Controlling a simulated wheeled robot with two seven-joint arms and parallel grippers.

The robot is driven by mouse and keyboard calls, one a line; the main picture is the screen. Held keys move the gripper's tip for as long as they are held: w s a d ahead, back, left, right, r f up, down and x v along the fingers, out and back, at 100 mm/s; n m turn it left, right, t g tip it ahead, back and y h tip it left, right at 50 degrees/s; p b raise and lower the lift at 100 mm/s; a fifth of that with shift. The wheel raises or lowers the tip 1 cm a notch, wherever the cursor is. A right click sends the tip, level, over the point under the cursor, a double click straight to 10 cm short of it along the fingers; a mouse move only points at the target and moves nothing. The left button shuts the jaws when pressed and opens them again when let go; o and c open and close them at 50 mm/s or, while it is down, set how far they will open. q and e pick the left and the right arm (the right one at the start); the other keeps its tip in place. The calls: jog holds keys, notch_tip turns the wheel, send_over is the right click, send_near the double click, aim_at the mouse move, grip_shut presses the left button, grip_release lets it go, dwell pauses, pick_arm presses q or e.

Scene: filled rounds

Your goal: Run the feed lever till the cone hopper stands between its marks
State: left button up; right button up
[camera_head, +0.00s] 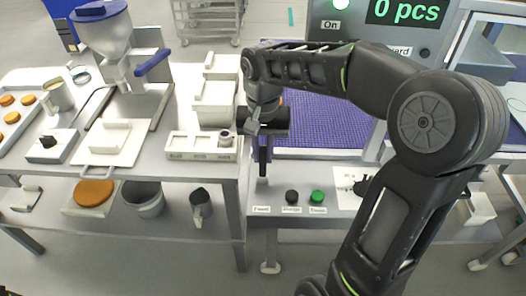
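The cone hopper (104,38) is a grey cone with a blue rim on a metal machine at the left table's back. A blue handle (153,62) sticks out from that machine. I cannot make out any level marks or the fill inside. My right gripper (263,168) points down over the left end of the small control panel (281,199), above a label that is too small to read surely. The feed lever cannot be told apart there; the gripper may hide it. Whether the fingers are open, or touch anything, is unclear. My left gripper is out of view.
A black knob (292,196) and a green knob (317,196) sit on the panel. Behind is a purple conveyor mat (325,122) and a display (408,12) reading "0 pcs". White bins (215,100) stand left of my gripper. My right arm covers much of the right side.

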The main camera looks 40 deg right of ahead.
grip_shut()
dwell(0.8)
